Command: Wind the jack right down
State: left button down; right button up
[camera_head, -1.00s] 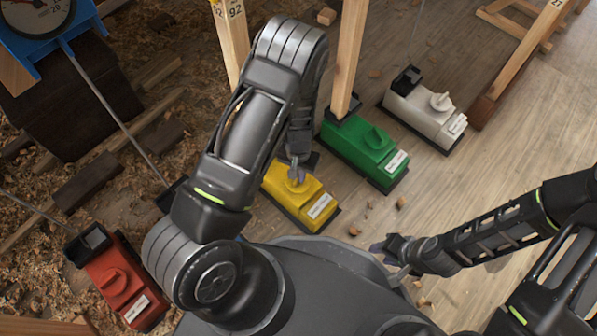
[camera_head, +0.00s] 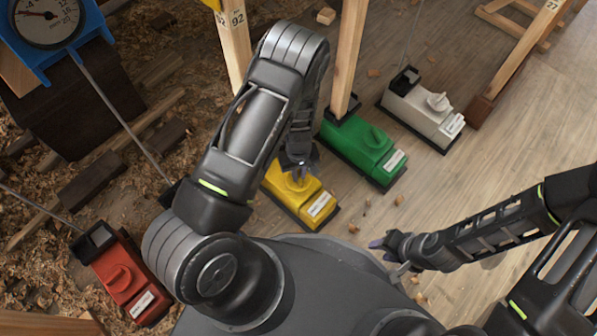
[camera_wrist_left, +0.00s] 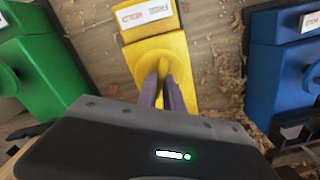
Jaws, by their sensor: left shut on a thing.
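A yellow jack (camera_head: 301,197) with a white label stands on the floor, left of the green jack. My left gripper (camera_head: 297,172) reaches down over its far end in the head view. In the left wrist view the two purple fingers (camera_wrist_left: 162,80) are shut on the raised knob (camera_wrist_left: 163,68) of the yellow jack (camera_wrist_left: 157,47). The far end of the jack is hidden by my gripper and wrist. My right gripper (camera_head: 390,256) is empty over the floor at the right, its fingertips apart.
A green jack (camera_head: 362,150) under a wooden post (camera_head: 350,60) and a white jack (camera_head: 422,110) stand to the right. A red jack (camera_head: 125,277) stands left. A blue jack (camera_wrist_left: 283,65) shows in the left wrist view. A dial (camera_head: 47,22) is at the upper left.

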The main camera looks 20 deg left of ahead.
aim_at(299, 175)
dwell(0.4)
pick_arm(q)
jog(key=c, duration=1.5)
grip_release()
jog(key=shift+r, duration=0.1)
notch_tip(299, 175, up, 7)
jog(key=p, duration=0.3)
jog(key=shift+r, duration=0.3)
